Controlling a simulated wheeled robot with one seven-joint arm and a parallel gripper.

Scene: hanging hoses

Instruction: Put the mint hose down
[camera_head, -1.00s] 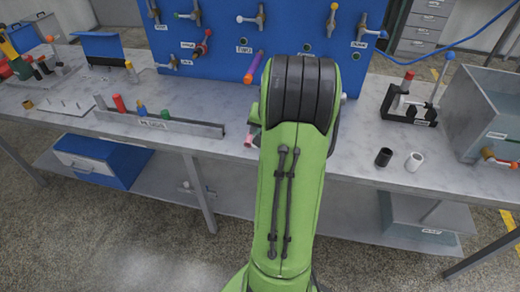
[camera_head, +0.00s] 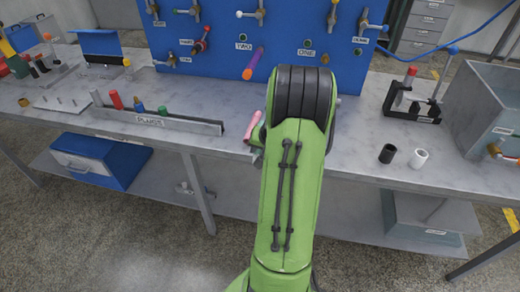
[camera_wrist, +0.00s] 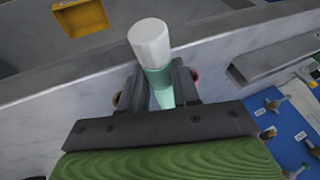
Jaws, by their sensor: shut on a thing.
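The mint hose (camera_wrist: 158,78) shows in the wrist view as a mint-green tube with a white end piece pointing up in the picture. My gripper (camera_wrist: 160,88) is shut on it, with one dark finger on either side. In the head view my green arm hides the gripper and the mint hose. The wrist view shows the grey bench top (camera_wrist: 60,115) behind the held hose; whether the hose touches it cannot be told.
A pink hose (camera_head: 252,127) lies on the bench just left of my arm. The plug rack (camera_head: 150,123) is further left. A black cup (camera_head: 387,153) and a white cup (camera_head: 419,158) stand right. The blue panel (camera_head: 220,25) with valves and a purple-orange hose (camera_head: 253,63) rises behind.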

